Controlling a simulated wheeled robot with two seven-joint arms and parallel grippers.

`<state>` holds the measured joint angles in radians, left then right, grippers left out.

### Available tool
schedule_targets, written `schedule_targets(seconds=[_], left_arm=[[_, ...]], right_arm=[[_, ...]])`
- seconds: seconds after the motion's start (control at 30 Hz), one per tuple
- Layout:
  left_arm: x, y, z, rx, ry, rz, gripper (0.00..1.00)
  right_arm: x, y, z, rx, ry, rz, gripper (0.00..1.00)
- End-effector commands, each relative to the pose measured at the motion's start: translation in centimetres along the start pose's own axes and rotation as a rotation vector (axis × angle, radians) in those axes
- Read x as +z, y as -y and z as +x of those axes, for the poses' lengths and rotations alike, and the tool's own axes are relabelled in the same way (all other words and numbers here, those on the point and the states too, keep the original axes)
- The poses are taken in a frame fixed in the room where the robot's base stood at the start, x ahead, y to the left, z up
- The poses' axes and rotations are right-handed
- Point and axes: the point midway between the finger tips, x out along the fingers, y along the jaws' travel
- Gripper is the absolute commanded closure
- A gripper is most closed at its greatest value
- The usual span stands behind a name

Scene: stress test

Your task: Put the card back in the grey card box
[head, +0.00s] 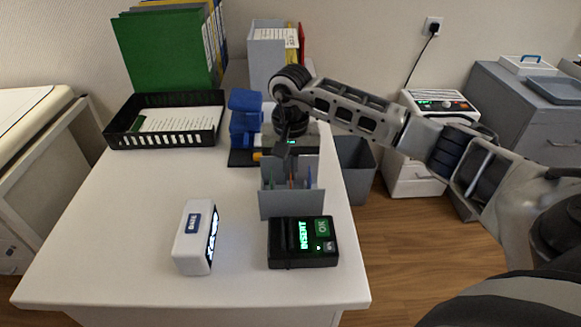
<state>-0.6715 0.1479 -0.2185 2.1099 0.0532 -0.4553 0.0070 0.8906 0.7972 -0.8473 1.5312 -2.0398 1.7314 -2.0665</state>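The grey card box (285,205) stands near the right edge of the white table, with several thin coloured edges showing in its open top. My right gripper (285,150) points down just above and behind the box's top. Its fingers are dark, small and partly lost against the things behind, so I cannot tell whether they are open or hold a card. No separate loose card is clear to see. A black card terminal (303,262) in front of the box shows green "INSERT" and "OK". My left gripper is not in view.
A white device (190,248) with a lit side stands left of the terminal. Behind are a black tray (120,140) with papers, blue stacked parts (245,103), a green binder (160,55) and a grey file holder (265,55). The table's left middle is clear.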

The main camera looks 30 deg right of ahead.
Motion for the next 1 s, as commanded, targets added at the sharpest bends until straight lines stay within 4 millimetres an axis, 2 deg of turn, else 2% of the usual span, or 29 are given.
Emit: schedule_targets(seconds=[0.3,0.4,0.73,0.87,1.0], left_arm=[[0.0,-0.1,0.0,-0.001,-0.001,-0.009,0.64],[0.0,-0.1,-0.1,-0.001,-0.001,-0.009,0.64],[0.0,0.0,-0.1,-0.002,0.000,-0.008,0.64],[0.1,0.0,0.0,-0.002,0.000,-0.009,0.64],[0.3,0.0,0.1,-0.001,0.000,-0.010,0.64]], right_arm=[[0.0,0.0,0.1,0.000,0.000,0.000,1.00],[0.0,0.0,0.1,0.000,0.000,0.000,0.73],[0.0,0.0,-0.2,0.000,-0.001,0.000,0.73],[-0.1,0.0,-1.6,-0.002,-0.004,0.000,0.73],[-0.2,0.0,-4.6,-0.003,-0.007,0.001,0.73]])
